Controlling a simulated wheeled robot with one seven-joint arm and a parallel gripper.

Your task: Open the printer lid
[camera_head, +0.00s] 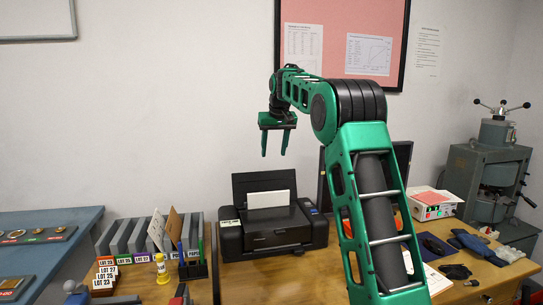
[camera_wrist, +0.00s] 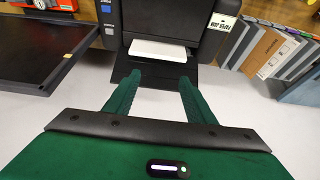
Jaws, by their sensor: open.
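The black printer (camera_head: 278,238) stands on the wooden desk. Its lid (camera_head: 277,215) lies flat on top and looks closed. A rear paper support (camera_head: 263,182) stands up behind it with white paper (camera_head: 268,199) in it. My gripper (camera_head: 274,154) is open and empty, fingers pointing down, in the air above the printer's back and touching nothing. In the wrist view the printer (camera_wrist: 165,15) is at the top, upside down, its white paper (camera_wrist: 160,50) and paper support just beyond my open fingers (camera_wrist: 158,80). The lid's front edge is not clear there.
Grey file holders (camera_head: 140,236) and a pen holder (camera_head: 194,270) stand left of the printer. A dark monitor (camera_head: 403,155) is behind my arm at right. A grey press (camera_head: 490,175) stands far right. The wall above the printer is bare.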

